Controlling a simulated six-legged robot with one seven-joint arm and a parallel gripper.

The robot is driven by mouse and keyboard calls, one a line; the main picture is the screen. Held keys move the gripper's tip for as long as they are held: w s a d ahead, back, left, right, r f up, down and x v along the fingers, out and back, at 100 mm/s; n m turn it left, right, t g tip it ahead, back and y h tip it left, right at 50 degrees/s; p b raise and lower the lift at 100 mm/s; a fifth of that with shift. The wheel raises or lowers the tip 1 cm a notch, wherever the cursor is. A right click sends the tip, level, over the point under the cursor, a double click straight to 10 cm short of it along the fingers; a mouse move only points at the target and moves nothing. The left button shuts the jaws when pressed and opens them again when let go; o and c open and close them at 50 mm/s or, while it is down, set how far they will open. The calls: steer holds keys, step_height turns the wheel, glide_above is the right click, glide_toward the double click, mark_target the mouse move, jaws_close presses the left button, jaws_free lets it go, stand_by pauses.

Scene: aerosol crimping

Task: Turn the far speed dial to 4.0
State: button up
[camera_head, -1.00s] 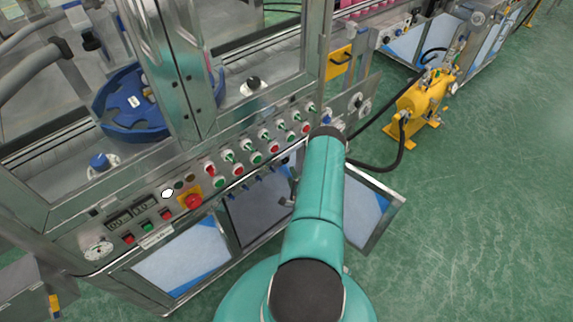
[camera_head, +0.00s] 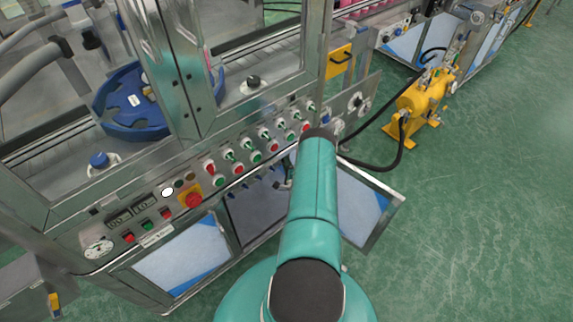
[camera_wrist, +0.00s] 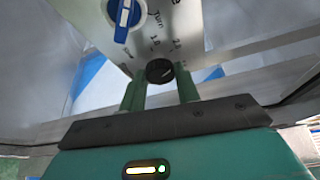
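In the wrist view a black round dial knob (camera_wrist: 159,71) sits on a pale metal panel (camera_wrist: 187,22) with printed numbers around it; 1.0 and 2.0 are partly readable. My gripper (camera_wrist: 160,82) has its two green fingers apart, one on each side of the knob, with a small gap showing on both sides. The knob's pointer setting is too small to read. In the head view my teal arm hides the gripper. Small dials (camera_head: 356,101) show on the panel just right of the arm's top. I cannot tell which of them the wrist view shows.
A blue-handled switch (camera_wrist: 124,13) is close to the knob, at upper left in the wrist view. In the head view a row of buttons and a red emergency stop (camera_head: 193,199) lie left of my arm. A yellow pump (camera_head: 421,97) with black hoses stands on the right.

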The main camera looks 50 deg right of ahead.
steer(key=shift+m, duration=0.3)
steer(key=m+y, duration=0.1)
steer(key=m, duration=0.1)
steer(key=m+g+y, duration=0.1)
steer(key=m+y, duration=0.1)
steer(key=m, duration=0.1)
steer(key=m+y, duration=0.1)
steer(key=m, duration=0.2)
steer(key=shift+s+d+r+y, duration=0.1)
steer(key=shift+d+r+y, duration=0.25)
steer(key=shift+r+y, duration=0.05)
steer(key=shift+m, duration=0.3)
stand_by(0.4)
steer(key=o, duration=1)
steer(key=v, duration=1.3)
steer(key=shift+s+a+r, duration=0.1)
steer(key=shift+s+r, duration=0.2)
steer(key=shift+r, duration=0.05)
